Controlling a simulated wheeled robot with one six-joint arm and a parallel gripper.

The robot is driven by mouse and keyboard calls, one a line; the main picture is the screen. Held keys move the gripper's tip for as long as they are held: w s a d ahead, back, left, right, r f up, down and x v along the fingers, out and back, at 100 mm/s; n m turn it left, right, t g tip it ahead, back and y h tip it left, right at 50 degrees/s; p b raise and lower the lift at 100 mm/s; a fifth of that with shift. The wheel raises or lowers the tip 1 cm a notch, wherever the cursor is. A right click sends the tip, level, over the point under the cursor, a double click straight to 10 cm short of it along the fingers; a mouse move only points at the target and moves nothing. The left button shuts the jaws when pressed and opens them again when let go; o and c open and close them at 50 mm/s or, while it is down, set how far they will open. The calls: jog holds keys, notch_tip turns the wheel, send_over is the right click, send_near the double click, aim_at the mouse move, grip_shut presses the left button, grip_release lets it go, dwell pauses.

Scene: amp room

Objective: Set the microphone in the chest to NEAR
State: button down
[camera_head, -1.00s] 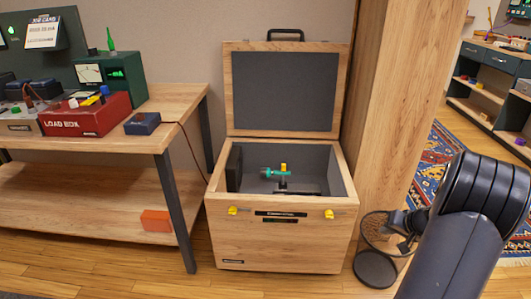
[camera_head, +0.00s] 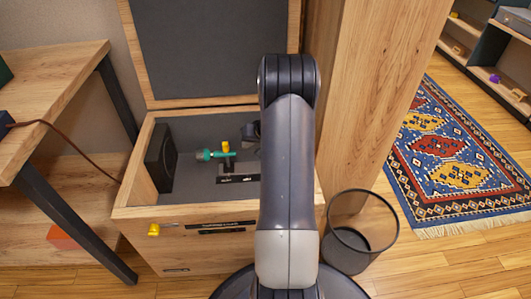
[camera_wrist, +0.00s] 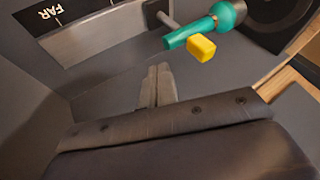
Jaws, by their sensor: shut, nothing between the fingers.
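The open wooden chest (camera_head: 205,212) stands ahead, its lid raised at the back. Inside, the teal microphone (camera_head: 207,155) lies sideways on a stand, with a yellow knob (camera_head: 225,146) on top. The microphone (camera_wrist: 188,34) and its yellow knob (camera_wrist: 200,47) show at the top of the wrist view. A black plate (camera_wrist: 65,14) there reads FAR; NEAR is not visible. My gripper (camera_wrist: 158,72) is shut and empty, its tips a little apart from the knob in that view. In the head view, my gripper (camera_head: 251,131) is over the chest, right of the microphone, partly hidden by my arm.
A dark speaker (camera_head: 160,158) stands at the chest's left inner wall. A wooden pillar (camera_head: 375,100) rises close on the right, with a wire bin (camera_head: 362,225) at its foot. A workbench (camera_head: 55,85) stands left. A yellow latch (camera_head: 154,230) is on the chest front.

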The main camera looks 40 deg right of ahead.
jog(key=w+a, duration=0.3)
jog(key=shift+w+f+b, duration=0.1)
jog(key=shift+w+b, duration=0.15)
jog(key=shift+b, duration=0.05)
jog(key=shift+a, duration=0.1)
